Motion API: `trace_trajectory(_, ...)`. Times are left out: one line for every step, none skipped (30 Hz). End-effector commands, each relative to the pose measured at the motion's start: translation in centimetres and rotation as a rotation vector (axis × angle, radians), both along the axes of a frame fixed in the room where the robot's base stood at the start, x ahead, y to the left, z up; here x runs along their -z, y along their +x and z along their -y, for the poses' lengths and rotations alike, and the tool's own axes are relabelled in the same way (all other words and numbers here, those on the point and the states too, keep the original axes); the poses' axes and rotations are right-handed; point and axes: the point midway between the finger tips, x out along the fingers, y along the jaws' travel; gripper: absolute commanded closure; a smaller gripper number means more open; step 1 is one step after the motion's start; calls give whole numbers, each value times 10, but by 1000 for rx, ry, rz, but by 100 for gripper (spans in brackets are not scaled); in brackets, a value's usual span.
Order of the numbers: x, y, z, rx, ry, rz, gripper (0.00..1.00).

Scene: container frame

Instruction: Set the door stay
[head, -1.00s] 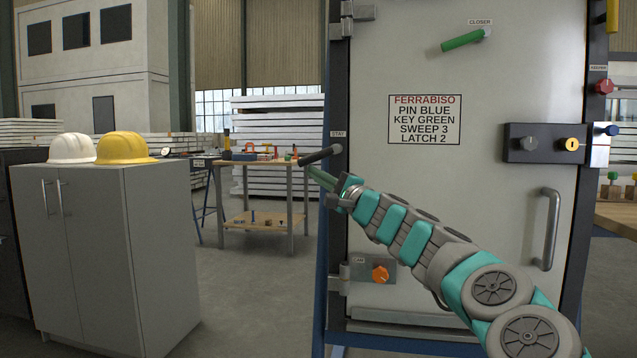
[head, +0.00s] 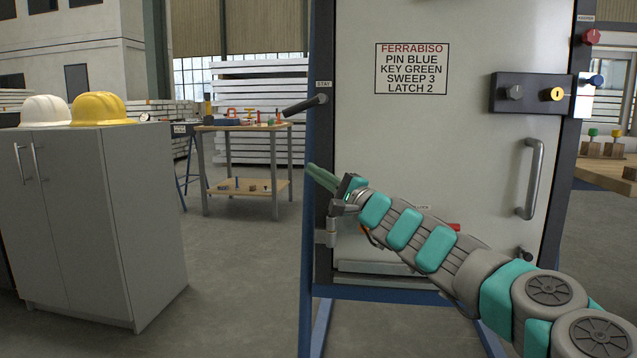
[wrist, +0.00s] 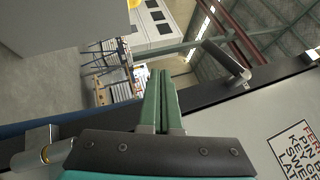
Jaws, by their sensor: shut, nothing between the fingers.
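The door stay is a black lever (head: 305,104) beside the STAY label on the left post of the door frame. It points left and slightly down; the wrist view also shows it (wrist: 228,62), right of my fingers. My gripper (head: 312,172), with green fingers, is below the stay and apart from it, in front of the frame's left edge. In the wrist view its fingers (wrist: 161,80) are together and empty. The grey door (head: 440,130) looks closed in its dark frame.
A hinge (head: 328,232) sits just below my gripper, also in the wrist view (wrist: 42,150). A grey cabinet (head: 100,220) with white and yellow helmets stands left. A workbench (head: 245,127) with tools is behind. Floor between cabinet and frame is clear.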

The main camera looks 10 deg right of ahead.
Motion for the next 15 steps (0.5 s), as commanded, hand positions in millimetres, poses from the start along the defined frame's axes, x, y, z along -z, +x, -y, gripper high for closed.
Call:
trace_trajectory(3, -2, 2, 2, 0, -1, 100)
trace_trajectory(4, -3, 2, 3, 0, -1, 100)
trace_trajectory(6, -4, 3, 3, 0, -1, 100)
trace_trajectory(7, -5, 3, 2, 1, -2, 100)
trace_trajectory(8, -6, 3, 3, 0, -1, 100)
trace_trajectory(9, -7, 3, 2, 0, -1, 100)
trace_trajectory(10, -8, 3, 2, 1, -2, 100)
trace_trajectory(10, -8, 3, 1, 2, -2, 100)
trace_trajectory(11, -8, 3, 2, 2, -2, 100)
trace_trajectory(11, -9, 2, 2, 1, -1, 100)
trace_trajectory(11, -9, 2, 2, 1, -1, 100)
trace_trajectory(12, -9, 2, 3, 0, -1, 100)
trace_trajectory(12, -9, 3, 3, 0, -1, 100)
trace_trajectory(12, -9, 3, 3, 0, -1, 100)
trace_trajectory(12, -9, 3, 3, 0, -1, 100)
